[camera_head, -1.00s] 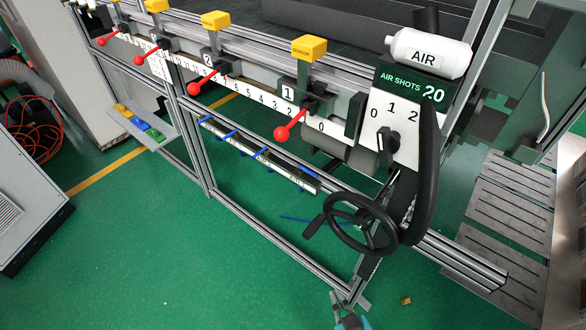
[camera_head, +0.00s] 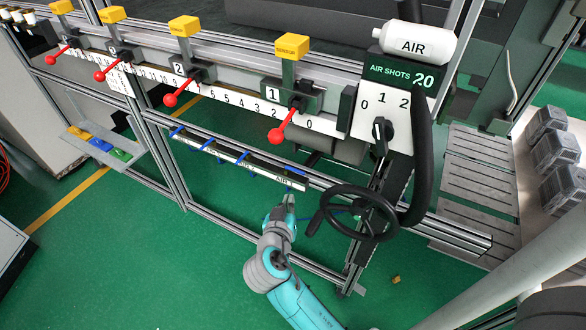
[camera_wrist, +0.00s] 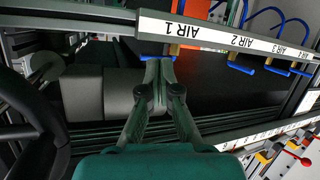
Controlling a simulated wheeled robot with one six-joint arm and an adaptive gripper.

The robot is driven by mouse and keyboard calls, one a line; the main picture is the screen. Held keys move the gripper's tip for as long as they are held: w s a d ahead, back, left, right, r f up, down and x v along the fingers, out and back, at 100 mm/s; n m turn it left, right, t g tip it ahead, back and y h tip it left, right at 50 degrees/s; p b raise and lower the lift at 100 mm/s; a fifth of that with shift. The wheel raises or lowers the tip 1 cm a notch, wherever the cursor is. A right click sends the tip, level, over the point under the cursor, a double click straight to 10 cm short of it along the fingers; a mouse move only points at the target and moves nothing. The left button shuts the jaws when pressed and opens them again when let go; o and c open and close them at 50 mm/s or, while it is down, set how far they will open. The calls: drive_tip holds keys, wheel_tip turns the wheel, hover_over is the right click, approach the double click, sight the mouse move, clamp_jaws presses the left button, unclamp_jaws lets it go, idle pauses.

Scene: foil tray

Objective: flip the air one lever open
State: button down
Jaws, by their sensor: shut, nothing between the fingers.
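The low rail (camera_head: 235,163) carries the air valves, with several blue levers along it in the head view. The blue lever at its right end (camera_head: 296,171) is just above my gripper (camera_head: 290,197). In the wrist view the rail label AIR 1 (camera_wrist: 171,29) appears upside down, with an orange-red part (camera_wrist: 192,17) behind it. My gripper (camera_wrist: 159,66) is shut and empty, its fingertips just below the AIR 1 label. The fingertips partly cover that area, so I cannot tell whether they touch the AIR 1 lever. Blue levers (camera_wrist: 245,66) show beside AIR 2 and AIR 3.
A black handwheel (camera_head: 358,212) stands close to the right of my gripper. Red-knobbed handles (camera_head: 277,135) stick out above the low rail. A 0-1-2 selector (camera_head: 381,130) and an AIR SHOTS 20 panel (camera_head: 402,72) are at upper right.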

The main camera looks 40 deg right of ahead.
wheel_tip(320, 180, up, 8)
drive_tip(key=w+d+m+g+h, duration=0.1)
drive_tip(key=w+m+g+h, duration=0.1)
drive_tip(key=m, duration=0.3)
drive_tip(key=shift+w+d+m+g+h, duration=0.3)
drive_tip(key=shift+w+d+g, duration=0.1)
drive_tip(key=shift+g, duration=0.3)
drive_tip(key=shift+r, duration=0.1)
hover_over(300, 171)
drive_tip(key=shift+w+d+f, duration=0.1)
drive_tip(key=shift+d+f, duration=0.1)
drive_tip(key=shift+f, duration=0.4)
drive_tip(key=shift+d+f, duration=0.2)
drive_tip(key=shift+f, duration=0.35)
drive_tip(key=shift+a+f, duration=0.25)
drive_tip(key=shift+f, duration=0.35)
drive_tip(key=shift+a+f, duration=0.2)
drive_tip(key=shift+f, duration=0.4)
drive_tip(key=shift+s+a+f, duration=0.25)
drive_tip(key=shift+a+f, duration=0.1)
drive_tip(key=shift+f, duration=0.2)
